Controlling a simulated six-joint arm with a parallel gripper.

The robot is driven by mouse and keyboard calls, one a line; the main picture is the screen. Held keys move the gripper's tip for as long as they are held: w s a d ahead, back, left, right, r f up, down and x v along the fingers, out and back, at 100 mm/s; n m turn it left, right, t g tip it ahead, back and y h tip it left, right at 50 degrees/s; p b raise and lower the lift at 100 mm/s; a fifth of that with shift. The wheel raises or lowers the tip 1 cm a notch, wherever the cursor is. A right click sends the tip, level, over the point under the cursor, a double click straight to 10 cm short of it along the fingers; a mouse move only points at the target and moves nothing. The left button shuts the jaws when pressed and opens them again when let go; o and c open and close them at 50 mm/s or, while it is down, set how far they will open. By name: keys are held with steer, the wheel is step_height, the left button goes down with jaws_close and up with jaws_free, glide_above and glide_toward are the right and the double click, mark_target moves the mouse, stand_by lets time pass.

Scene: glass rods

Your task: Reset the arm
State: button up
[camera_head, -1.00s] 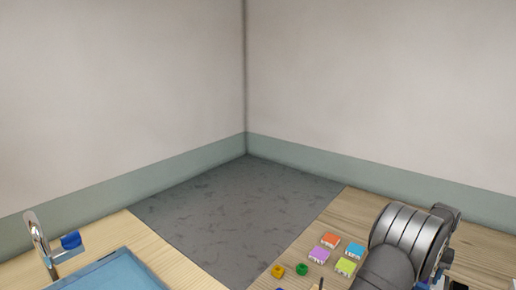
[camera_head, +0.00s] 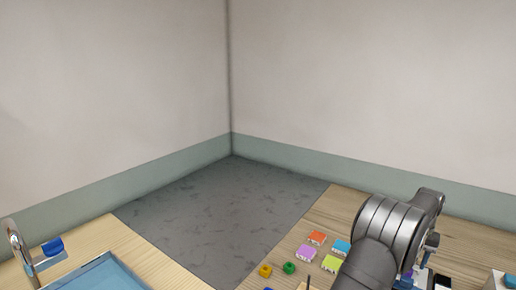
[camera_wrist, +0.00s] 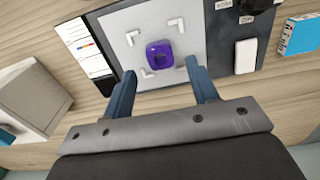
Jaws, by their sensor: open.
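My gripper (camera_wrist: 161,68) is open in the wrist view, its two blue fingers apart with nothing between them. Beyond the fingertips, a purple block with a dark round centre (camera_wrist: 160,54) lies on a grey board (camera_wrist: 200,28) among white corner marks. The gripper looks down at it from above; I cannot tell the exact height. In the head view my grey arm reaches over the right wooden table (camera_head: 335,210), and the fingers are mostly hidden behind it.
Coloured blocks, including an orange one (camera_head: 317,237), lie left of my arm. A blue tray (camera_head: 100,275) and metal tap (camera_head: 18,243) stand at lower left. Floor (camera_head: 220,215) lies between the tables.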

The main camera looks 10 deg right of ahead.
step_height(320, 180, down, 4)
steer(key=shift+r, duration=0.15)
step_height(320, 180, up, 5)
steer(key=shift+f, duration=0.1)
steer(key=s+d+r, duration=0.1)
steer(key=s+r, duration=0.6)
steer(key=s, duration=0.5)
glide_above(309, 276)
step_height(309, 276, down, 4)
steer(key=shift+a, duration=0.1)
step_height(309, 276, down, 4)
steer(key=shift+r, duration=0.25)
steer(key=shift+f, duration=0.4)
steer(key=shift+d, duration=0.2)
